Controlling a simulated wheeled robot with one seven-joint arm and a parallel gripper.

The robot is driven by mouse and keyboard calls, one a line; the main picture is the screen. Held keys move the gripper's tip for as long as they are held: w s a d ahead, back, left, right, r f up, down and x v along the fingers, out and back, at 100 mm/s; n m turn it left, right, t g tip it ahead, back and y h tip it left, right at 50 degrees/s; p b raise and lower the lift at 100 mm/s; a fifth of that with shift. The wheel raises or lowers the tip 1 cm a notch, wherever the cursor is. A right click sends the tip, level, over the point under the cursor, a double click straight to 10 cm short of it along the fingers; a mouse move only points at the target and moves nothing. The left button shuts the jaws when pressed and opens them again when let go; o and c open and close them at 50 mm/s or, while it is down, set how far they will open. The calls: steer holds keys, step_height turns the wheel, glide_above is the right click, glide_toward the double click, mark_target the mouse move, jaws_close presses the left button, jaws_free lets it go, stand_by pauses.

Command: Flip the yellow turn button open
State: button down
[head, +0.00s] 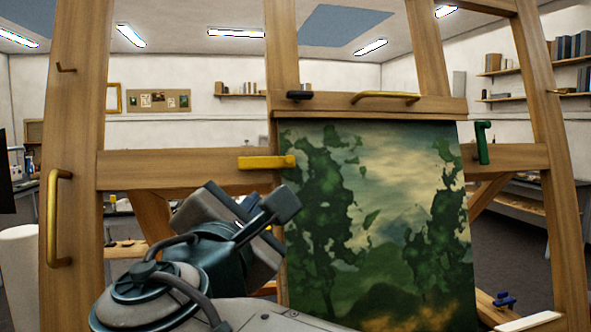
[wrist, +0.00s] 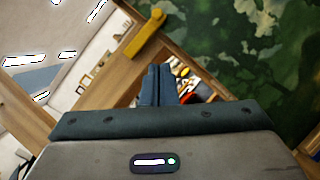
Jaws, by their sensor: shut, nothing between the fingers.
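The yellow turn button (head: 266,162) lies level across the easel's wooden rail, left of centre in the head view. Its rounded right end overlaps the left edge of the green landscape painting (head: 375,230). In the wrist view the yellow turn button (wrist: 146,34) shows slanted at the top, above my fingers. My gripper (wrist: 157,84) is shut and empty, its dark fingers together. The fingertips appear below the button in that view and apart from it. In the head view my wrist is below the button, and the fingers cannot be clearly made out.
A black turn button (head: 299,95) and a brass handle (head: 385,97) are on the upper rail. A green turn button (head: 482,142) is at the painting's right, a blue one (head: 503,300) low right. Another brass handle (head: 55,218) is on the left post (head: 75,120).

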steer(key=p, duration=0.2)
glide_toward(284, 164)
steer(key=w+a+f, duration=0.1)
steer(key=w, duration=0.2)
steer(key=shift+w+d+r, duration=0.5)
steer(key=shift+w, duration=0.1)
steer(key=shift+w+d+r+p, duration=0.2)
steer(key=shift+w+d+p, duration=0.1)
steer(key=shift+w+p, duration=0.05)
steer(key=shift+n, duration=0.3)
